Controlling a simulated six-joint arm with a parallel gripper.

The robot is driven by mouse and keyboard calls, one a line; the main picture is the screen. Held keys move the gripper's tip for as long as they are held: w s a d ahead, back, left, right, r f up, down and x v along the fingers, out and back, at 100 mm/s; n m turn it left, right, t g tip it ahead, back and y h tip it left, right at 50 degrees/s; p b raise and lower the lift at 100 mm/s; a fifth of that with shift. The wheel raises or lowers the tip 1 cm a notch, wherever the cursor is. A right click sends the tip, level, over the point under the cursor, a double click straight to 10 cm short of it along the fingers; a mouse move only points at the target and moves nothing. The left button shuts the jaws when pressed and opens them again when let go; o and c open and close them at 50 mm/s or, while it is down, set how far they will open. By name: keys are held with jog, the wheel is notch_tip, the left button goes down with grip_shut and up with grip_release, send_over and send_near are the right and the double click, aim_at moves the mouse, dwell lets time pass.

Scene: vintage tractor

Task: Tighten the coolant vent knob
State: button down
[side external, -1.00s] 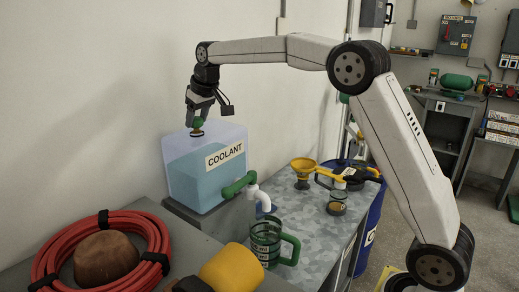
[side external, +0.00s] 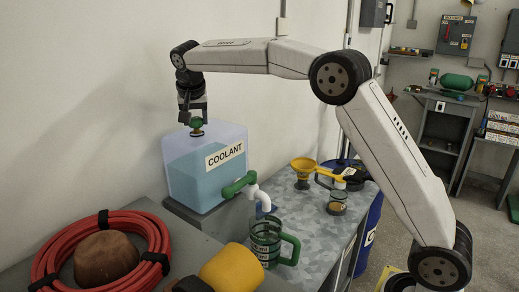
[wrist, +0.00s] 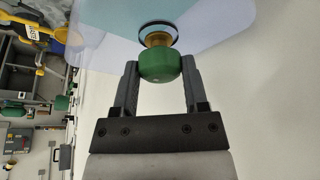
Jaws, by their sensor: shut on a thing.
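The coolant tank (side external: 195,186) is a translucent box of blue liquid with a COOLANT label, on a grey stand by the wall. The green vent knob (side external: 196,123) sits on its top and also shows in the wrist view (wrist: 159,64), with a brass-coloured neck and a dark ring beyond it. My gripper (side external: 196,117) comes down from above onto the knob. In the wrist view my gripper's two fingers (wrist: 159,72) are shut on the knob, one on each side. Whether the knob is seated fully against the tank is too small to tell.
A green-handled tap (side external: 240,185) with a white spout sticks out of the tank's front. A green jug (side external: 266,240) stands below on the metal bench. A yellow funnel (side external: 303,168) and a red hose coil (side external: 100,255) are nearby.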

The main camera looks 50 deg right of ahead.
jog(key=shift+w+r+m, duration=0.1)
jog(key=shift+r+m, duration=0.15)
jog(key=shift+m, duration=0.45)
jog(key=shift+c, duration=1.2)
grip_release()
jog(key=shift+o, duration=0.7)
jog(key=shift+f, duration=0.1)
jog(key=v, duration=0.8)
jog(key=shift+f, duration=0.2)
